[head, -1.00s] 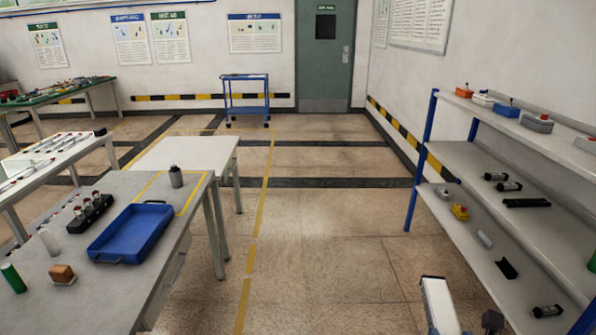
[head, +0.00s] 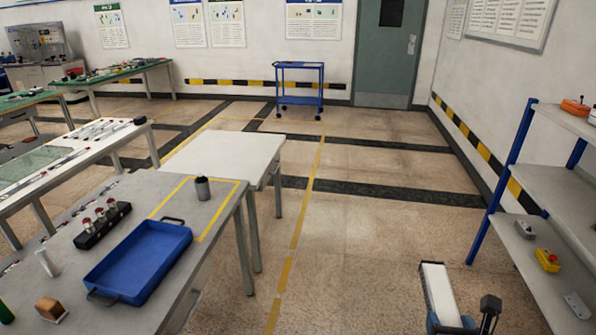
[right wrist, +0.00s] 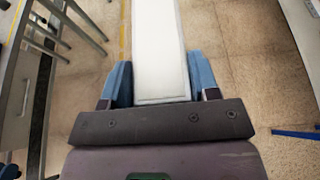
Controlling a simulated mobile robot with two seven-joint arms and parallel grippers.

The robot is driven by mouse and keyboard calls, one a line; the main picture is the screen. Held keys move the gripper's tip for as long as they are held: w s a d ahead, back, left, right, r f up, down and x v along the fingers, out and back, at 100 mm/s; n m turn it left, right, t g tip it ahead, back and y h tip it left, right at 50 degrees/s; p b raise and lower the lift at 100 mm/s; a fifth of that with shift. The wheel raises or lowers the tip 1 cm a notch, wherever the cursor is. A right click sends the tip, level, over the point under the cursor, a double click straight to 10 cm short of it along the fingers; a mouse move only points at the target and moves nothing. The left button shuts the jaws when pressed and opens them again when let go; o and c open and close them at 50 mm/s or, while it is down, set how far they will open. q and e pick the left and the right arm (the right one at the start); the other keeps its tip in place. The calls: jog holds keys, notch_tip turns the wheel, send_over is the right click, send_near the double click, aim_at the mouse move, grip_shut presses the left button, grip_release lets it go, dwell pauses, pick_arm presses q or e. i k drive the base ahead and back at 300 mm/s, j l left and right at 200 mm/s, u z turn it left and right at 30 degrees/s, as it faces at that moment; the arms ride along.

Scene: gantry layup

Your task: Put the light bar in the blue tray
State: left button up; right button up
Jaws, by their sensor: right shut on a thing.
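The light bar (head: 439,292) is a long white flat bar. My right gripper (head: 448,325) is shut on it at the lower right of the head view, over the floor. In the right wrist view the bar (right wrist: 160,50) runs straight out between the two blue fingers of the gripper (right wrist: 160,85). The blue tray (head: 140,262) lies on the grey table at the left, well to the left of the bar; it looks empty. My left gripper is not in view.
On the grey table (head: 226,222) are a black holder with bottles (head: 103,226), a dark cup (head: 203,189), a white cylinder (head: 47,263) and a brown block (head: 51,309). A shelf rack (head: 536,190) stands at the right. Open floor lies between.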

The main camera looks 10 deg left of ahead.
aim_at(147, 271)
jog(key=i+u, duration=0.3)
jog(key=i, duration=0.15)
jog(key=i+l+u, duration=0.3)
jog(key=i, duration=0.15)
jog(key=i+l+u, duration=0.15)
jog(key=u, duration=0.25)
jog(key=i+l+u, duration=0.25)
jog(key=u, duration=0.15)
jog(key=i+l+u, duration=0.2)
jog(key=u, duration=0.25)
jog(key=i+l+u, duration=0.2)
jog(key=u, duration=0.25)
jog(key=i+l+u, duration=0.1)
jog(key=u, duration=0.35)
jog(key=l+u, duration=0.45)
jog(key=i+l+u, duration=0.1)
jog(key=u, duration=0.35)
jog(key=l+u, duration=1)
jog(key=i+l, duration=0.05)
jog(key=l, duration=0.05)
